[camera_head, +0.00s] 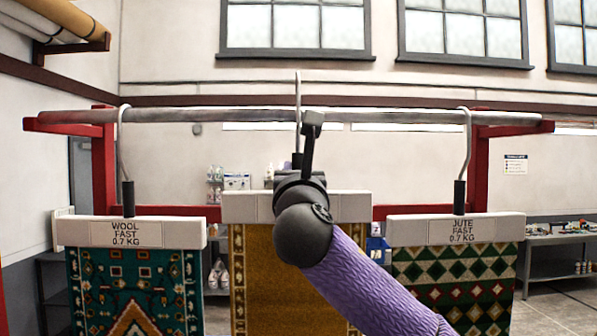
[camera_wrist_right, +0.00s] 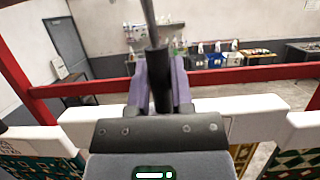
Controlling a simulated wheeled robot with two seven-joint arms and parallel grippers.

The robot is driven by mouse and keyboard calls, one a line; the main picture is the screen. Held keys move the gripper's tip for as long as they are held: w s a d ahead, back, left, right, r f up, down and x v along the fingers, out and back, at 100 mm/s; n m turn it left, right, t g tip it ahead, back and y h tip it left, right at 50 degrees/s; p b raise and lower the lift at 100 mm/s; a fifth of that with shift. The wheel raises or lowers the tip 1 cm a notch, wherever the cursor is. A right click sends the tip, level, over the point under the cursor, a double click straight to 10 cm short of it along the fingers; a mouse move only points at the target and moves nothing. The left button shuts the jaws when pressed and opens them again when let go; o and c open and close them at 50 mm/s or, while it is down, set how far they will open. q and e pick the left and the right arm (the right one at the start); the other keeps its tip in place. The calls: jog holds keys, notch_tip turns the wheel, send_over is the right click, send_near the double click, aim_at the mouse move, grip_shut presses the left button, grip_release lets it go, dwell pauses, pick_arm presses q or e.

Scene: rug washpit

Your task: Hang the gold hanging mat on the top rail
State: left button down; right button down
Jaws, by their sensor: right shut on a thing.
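The gold hanging mat (camera_head: 255,285) hangs below a white header bar in the middle of the head view, its label hidden by my arm. Its metal hook (camera_head: 298,90) looks nearly straight from here, and its top stands above the grey top rail (camera_head: 240,115). I cannot tell whether the hook is over the rail or in front of it. My right gripper (camera_head: 300,165) is shut on the mat's black hook stem. In the right wrist view the fingers (camera_wrist_right: 161,88) close around this stem (camera_wrist_right: 159,75), above the white bar (camera_wrist_right: 250,118). My left gripper is out of view.
A green wool mat (camera_head: 130,285) hangs by its hook on the rail at left, and a jute diamond mat (camera_head: 455,280) at right. The gold mat is between them. Red posts (camera_head: 104,165) carry the rail. Shelves (camera_head: 565,240) stand behind at right.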

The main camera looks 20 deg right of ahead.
jog(key=shift+w+d, duration=0.25)
jog(key=shift+w, duration=0.55)
jog(key=shift+s, duration=0.1)
jog(key=shift+f+b, duration=1.45)
jog(key=shift+f, duration=0.7)
jog(key=shift+c, duration=2.2)
grip_release()
